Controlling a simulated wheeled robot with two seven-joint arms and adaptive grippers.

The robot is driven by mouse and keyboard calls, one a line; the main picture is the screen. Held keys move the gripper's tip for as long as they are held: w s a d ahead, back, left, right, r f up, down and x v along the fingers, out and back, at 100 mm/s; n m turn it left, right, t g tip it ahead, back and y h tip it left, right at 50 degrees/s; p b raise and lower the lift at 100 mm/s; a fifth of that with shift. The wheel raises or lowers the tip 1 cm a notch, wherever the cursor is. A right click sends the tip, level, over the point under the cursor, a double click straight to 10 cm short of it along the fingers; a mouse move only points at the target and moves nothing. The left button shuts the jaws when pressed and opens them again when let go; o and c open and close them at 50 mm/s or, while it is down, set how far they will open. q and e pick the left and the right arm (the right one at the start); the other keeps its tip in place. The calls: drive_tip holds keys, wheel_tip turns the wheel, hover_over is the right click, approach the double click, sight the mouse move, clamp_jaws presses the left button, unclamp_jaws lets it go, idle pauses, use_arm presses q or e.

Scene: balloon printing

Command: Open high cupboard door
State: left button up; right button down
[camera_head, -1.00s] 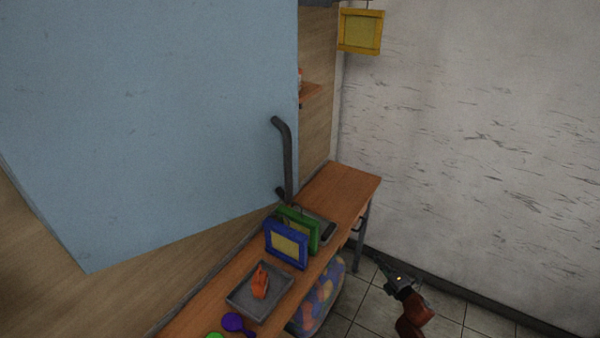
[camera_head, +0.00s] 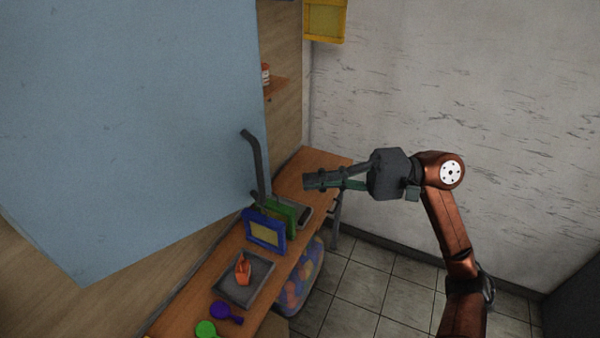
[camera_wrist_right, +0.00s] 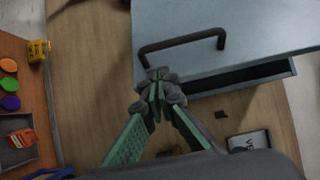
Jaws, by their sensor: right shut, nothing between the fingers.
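The high cupboard's light blue door (camera_head: 130,110) fills the left of the head view. Its dark bar handle (camera_head: 256,160) sits near the door's right edge. My right gripper (camera_head: 308,182) is to the right of the handle, pointing left towards it, shut and empty. In the right wrist view the handle (camera_wrist_right: 180,42) lies above the fingertips (camera_wrist_right: 158,84); a gap shows between them and the bar. My left gripper is out of view.
Below is a wooden bench (camera_head: 215,278) with a blue frame (camera_head: 264,231), a green frame (camera_head: 282,213), a grey tray (camera_head: 236,289) and purple (camera_head: 225,311) and green (camera_head: 206,329) items. A yellow frame (camera_head: 324,20) hangs near the white wall.

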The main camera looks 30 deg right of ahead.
drive_tip(key=p, duration=0.4)
approach(240, 186)
drive_tip(key=a, duration=0.3)
drive_tip(key=shift+w+a, duration=0.45)
drive_tip(key=shift+w, duration=0.2)
